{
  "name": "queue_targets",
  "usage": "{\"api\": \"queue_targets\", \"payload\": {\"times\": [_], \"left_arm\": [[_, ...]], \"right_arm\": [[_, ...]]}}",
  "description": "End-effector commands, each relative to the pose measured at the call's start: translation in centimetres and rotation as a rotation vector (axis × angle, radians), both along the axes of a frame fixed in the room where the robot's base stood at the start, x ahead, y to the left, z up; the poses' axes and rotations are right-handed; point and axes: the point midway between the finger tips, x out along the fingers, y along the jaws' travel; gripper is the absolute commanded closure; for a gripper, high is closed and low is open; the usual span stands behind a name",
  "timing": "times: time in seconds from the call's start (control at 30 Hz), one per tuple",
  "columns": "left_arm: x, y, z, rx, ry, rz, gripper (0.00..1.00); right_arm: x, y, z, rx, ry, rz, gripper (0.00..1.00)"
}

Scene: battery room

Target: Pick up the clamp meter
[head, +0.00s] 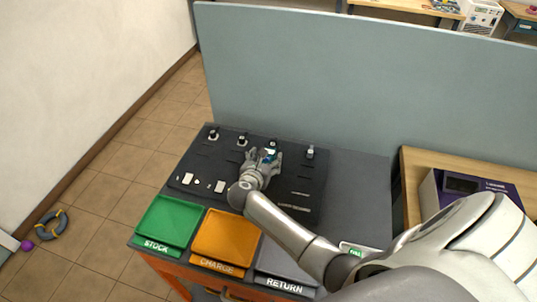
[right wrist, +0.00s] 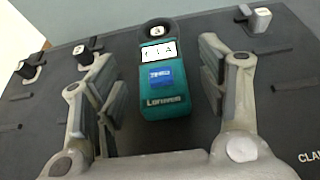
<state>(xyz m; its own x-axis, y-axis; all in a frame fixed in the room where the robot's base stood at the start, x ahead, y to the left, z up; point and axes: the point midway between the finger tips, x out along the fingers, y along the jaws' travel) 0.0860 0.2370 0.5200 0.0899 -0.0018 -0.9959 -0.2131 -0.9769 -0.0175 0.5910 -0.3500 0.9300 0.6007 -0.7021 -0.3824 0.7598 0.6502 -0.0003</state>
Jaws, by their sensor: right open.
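The clamp meter (right wrist: 163,85) is a teal device with a white display, a blue label and a dark ring-shaped jaw at its far end. It lies on the dark board between the open fingers of my right gripper (right wrist: 160,95) in the right wrist view, closer to the left finger. I cannot tell whether that finger touches it. In the head view my right gripper (head: 262,160) is over the back middle of the board, and only a little teal of the clamp meter (head: 270,154) shows there. My left gripper is not in view.
The dark board (head: 232,172) holds several small posts with light blocks and white labels. Green (head: 163,222), orange (head: 221,238) and grey (head: 283,262) trays line the front, marked STOCK, CHARGE and RETURN. A grey partition (head: 360,85) stands behind. A wooden table (head: 410,180) is at right.

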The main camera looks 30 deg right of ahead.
Motion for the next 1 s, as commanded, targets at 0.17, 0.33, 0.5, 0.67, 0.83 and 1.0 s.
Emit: {"api": "queue_targets", "payload": {"times": [0.17, 0.33, 0.5, 0.67, 0.83, 1.0], "left_arm": [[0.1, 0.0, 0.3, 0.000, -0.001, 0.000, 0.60], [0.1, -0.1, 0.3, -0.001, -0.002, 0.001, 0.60], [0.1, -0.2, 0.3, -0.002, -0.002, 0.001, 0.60], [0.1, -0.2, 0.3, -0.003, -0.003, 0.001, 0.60], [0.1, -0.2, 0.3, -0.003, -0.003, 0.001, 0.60], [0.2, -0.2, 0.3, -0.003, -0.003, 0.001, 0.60]], "right_arm": [[1.1, -1.4, -0.7, -0.001, 0.002, 0.000, 0.34], [1.4, -1.6, -0.9, 0.001, -0.001, 0.000, 0.34], [1.4, -1.6, -0.9, 0.001, -0.001, 0.000, 0.36], [1.4, -1.6, -0.9, 0.000, 0.000, 0.000, 0.57], [1.4, -1.6, -0.9, 0.000, 0.000, 0.000, 0.79], [1.4, -1.6, -0.8, 0.000, -0.002, 0.001, 0.95]]}}
